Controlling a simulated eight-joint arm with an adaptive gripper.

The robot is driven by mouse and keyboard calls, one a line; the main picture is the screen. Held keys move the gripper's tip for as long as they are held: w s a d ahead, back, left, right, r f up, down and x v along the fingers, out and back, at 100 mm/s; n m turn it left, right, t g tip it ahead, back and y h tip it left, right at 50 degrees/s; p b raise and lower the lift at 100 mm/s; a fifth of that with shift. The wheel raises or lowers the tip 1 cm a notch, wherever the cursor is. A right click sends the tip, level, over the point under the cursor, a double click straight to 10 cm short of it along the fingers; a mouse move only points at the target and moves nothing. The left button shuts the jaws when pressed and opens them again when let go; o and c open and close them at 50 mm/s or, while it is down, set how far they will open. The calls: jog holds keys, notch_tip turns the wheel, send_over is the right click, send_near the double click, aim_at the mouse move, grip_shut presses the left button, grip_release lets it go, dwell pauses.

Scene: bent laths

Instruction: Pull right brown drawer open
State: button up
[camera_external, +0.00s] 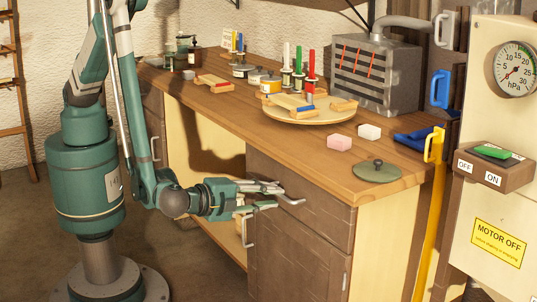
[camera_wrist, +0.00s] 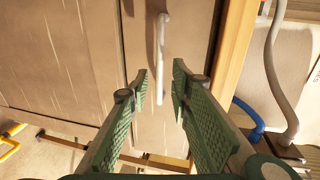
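The right brown drawer (camera_external: 325,222) is at the top of the bench's right cabinet, and its front looks flush and shut. Its pale metal handle (camera_external: 291,199) is just right of my gripper (camera_external: 275,196). In the wrist view, the drawer front (camera_wrist: 192,35) fills the upper middle. The handle (camera_wrist: 163,55) runs up and down there, with its lower end between the two green fingers of my gripper (camera_wrist: 161,75). The fingers are open, with gaps to both sides of the handle. I cannot tell how deep the handle sits between them.
A cabinet door (camera_external: 290,262) lies below the drawer, and another handle (camera_external: 246,230) is at left, partly behind my gripper. The wooden benchtop (camera_external: 225,100) carries a round board (camera_external: 285,117), blocks and a green lid (camera_external: 377,171). A yellow lever (camera_external: 431,195) stands at right. Floor before the drawer looks clear.

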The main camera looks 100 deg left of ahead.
aim_at(280, 196)
jog(key=shift+b+x, duration=0.4)
jog(key=shift+x, duration=1.85)
jog(key=shift+c, duration=0.3)
grip_shut()
